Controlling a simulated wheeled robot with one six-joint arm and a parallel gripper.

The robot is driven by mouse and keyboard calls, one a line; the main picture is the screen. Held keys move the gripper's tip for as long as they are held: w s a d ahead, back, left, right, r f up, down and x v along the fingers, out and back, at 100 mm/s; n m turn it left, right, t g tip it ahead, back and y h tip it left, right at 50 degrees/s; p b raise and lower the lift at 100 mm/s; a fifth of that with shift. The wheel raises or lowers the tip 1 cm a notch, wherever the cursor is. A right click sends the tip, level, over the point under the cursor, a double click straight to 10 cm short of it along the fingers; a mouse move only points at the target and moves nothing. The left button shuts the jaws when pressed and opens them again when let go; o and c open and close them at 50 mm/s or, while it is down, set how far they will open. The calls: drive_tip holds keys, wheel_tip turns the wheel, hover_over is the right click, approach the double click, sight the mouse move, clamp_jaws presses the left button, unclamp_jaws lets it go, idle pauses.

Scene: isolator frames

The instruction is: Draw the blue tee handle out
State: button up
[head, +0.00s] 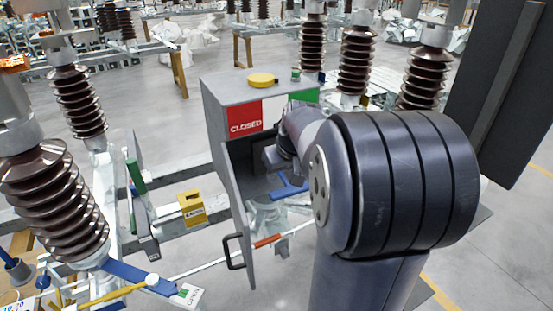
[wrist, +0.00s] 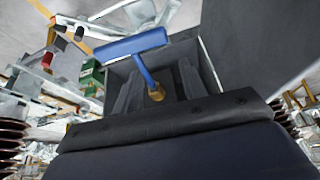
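The blue tee handle (head: 289,188) shows inside the open front of the grey cabinet (head: 222,108), just below my gripper (head: 277,160). My gripper (wrist: 157,88) also shows there, with two grey fingers apart on either side of the shaft. No contact between fingers and handle can be made out. My arm hides part of the cabinet's interior in the head view.
The cabinet's door (head: 237,215) hangs open at its left. A red CLOSED sign (head: 245,119) and a yellow cap (head: 262,79) are on the cabinet. A yellow block (head: 192,208) sits on the rail to the left. Brown ribbed insulators (head: 55,200) stand around.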

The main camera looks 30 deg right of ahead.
approach(283, 176)
drive_tip(key=shift+w+f+b, duration=0.1)
drive_tip(key=shift+f+b, duration=0.3)
drive_tip(key=shift+f, duration=0.2)
drive_tip(key=b+x, duration=0.4)
drive_tip(key=x, duration=0.3)
drive_tip(key=shift+w+f, duration=0.2)
drive_tip(key=shift+f, duration=0.15)
drive_tip(key=shift+c, duration=0.6)
clamp_jaws()
drive_tip(key=shift+r, duration=0.1)
drive_tip(key=shift+s, duration=0.1)
